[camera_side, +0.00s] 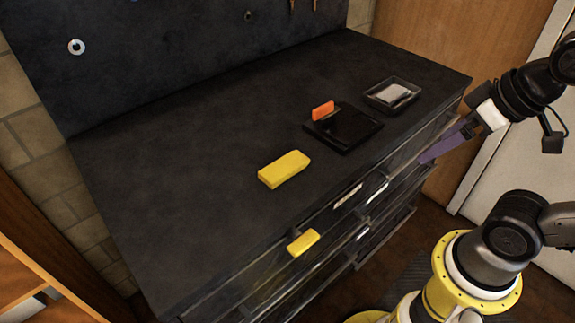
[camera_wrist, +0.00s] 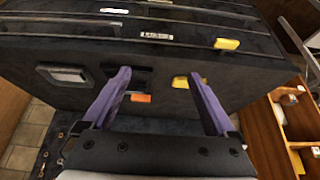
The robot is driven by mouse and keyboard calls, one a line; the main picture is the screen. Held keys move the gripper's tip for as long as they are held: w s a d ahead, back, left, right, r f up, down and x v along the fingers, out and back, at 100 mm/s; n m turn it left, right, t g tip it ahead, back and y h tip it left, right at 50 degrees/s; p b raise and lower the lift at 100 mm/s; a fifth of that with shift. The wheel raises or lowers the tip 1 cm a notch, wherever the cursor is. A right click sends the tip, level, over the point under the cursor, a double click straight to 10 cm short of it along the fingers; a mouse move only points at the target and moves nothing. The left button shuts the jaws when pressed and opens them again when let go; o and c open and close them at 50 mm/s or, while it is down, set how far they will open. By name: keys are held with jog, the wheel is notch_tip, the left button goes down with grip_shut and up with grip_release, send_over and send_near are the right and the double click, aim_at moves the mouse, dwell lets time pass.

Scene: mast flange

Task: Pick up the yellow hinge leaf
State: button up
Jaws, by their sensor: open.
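A yellow block-like piece (camera_side: 284,169) lies flat on the dark bench top, left of a black square base. In the wrist view it (camera_wrist: 182,82) is partly hidden behind the right finger. A smaller yellow piece (camera_side: 303,243) shows at the drawer front below the bench edge, and in the wrist view (camera_wrist: 227,44). I cannot tell for certain which is the hinge leaf. My gripper (camera_side: 446,145), with purple fingers, is at the bench's right front, apart from both pieces. In the wrist view my gripper (camera_wrist: 160,76) is open, with nothing held.
The black square base (camera_side: 344,128) has an upright orange piece (camera_side: 322,110) at its edge. A dark tray (camera_side: 392,95) with a pale grey piece stands to its right. A dark back panel (camera_side: 170,50) rises behind the bench. The bench's left part is clear.

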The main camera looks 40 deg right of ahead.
jog(key=shift+o, duration=0.4)
dwell(0.3)
